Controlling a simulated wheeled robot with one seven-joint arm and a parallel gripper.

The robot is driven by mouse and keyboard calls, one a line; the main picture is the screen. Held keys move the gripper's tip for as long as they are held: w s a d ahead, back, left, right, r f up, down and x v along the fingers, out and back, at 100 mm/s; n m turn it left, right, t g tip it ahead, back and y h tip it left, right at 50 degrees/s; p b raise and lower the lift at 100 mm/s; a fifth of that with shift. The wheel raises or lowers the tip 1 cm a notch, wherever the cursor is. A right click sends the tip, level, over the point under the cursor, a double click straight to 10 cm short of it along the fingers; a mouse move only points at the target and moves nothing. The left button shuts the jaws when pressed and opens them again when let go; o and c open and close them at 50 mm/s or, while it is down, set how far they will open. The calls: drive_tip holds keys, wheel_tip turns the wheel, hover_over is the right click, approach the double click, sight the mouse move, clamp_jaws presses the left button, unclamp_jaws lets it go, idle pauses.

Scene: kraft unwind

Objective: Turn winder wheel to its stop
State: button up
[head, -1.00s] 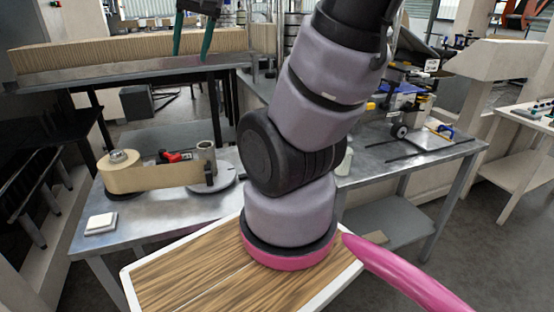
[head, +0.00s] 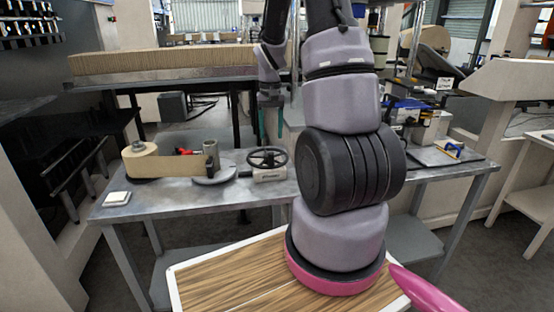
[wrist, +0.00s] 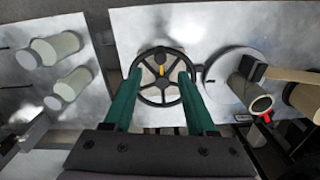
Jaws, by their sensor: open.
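The winder wheel (head: 267,157) is a black spoked handwheel lying flat above a pale housing (head: 269,175) on the metal table. In the wrist view the wheel (wrist: 163,84) lies below my gripper (wrist: 160,73), with a yellow part near its hub. My gripper (head: 268,130) has two green fingers, open and empty, pointing down above the wheel in the head view. In the wrist view the fingers overlap the left and right sides of the rim. I see no clear contact, and the exact gap in height cannot be told.
Left of the wheel, a kraft paper roll (head: 140,164) feeds a brown strip (head: 170,164) to a grey core (head: 211,153) on a round plate (head: 213,175). A white pad (head: 117,199) lies at the table's left. Corrugated board (head: 170,60) lies behind.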

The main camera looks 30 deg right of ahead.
sight(271, 153)
wheel_tip(271, 153, down, 10)
drive_tip(key=shift+r, duration=0.1)
idle(0.4)
clamp_jaws()
idle(1.2)
